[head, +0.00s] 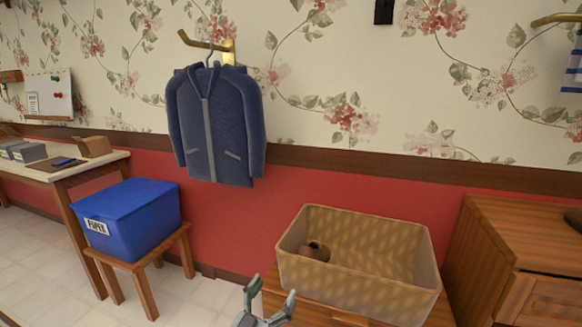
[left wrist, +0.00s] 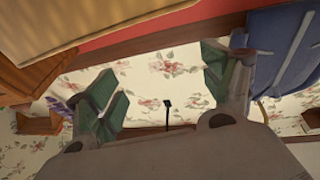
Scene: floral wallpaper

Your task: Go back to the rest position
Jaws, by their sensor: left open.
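My left gripper (head: 271,300) shows at the bottom middle of the head view, its two fingers spread apart and empty. It is left of the tan basket and lower than the hanging jacket. In the left wrist view the open fingers (left wrist: 165,90) have nothing between them but wallpaper in the background. My right gripper is not in view.
A tan basket (head: 350,297) holding a brown roll (head: 314,250) stands on a wooden stand close right of my gripper. A blue jacket (head: 210,125) hangs on a wall hook. A blue bin (head: 135,215) sits on a stool. A wooden cabinet (head: 530,235) is at right.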

